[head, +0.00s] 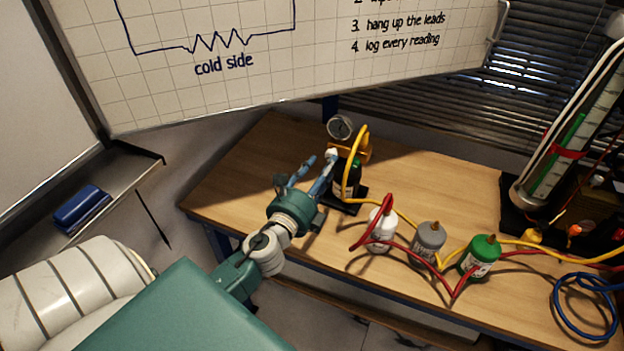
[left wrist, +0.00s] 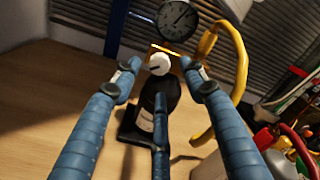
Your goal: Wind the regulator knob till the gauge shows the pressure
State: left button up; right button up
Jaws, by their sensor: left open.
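The white regulator knob (left wrist: 159,64) with a dark mark sits below the gauge, on the brass-yellow regulator body (head: 354,148). A dark bottle (left wrist: 160,92) stands beneath it on a black base. My left gripper (head: 322,168) is open. In the left wrist view its blue fingers (left wrist: 160,80) spread on both sides of the knob and below it, apart from it. My right gripper is not in view.
A yellow hose (head: 360,150) arches close to the right of the rig. White (head: 382,229), grey (head: 430,240) and green (head: 481,255) canisters with red and yellow hoses stand to the right. A blue cable coil (head: 586,305) lies at far right. The table (head: 262,150) is clear on the left.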

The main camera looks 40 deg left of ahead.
pick_arm(q)
jog(key=s+d, duration=0.1)
jog(key=s, duration=0.7)
jog(key=shift+s+d, duration=0.25)
jog(key=shift+d, duration=0.1)
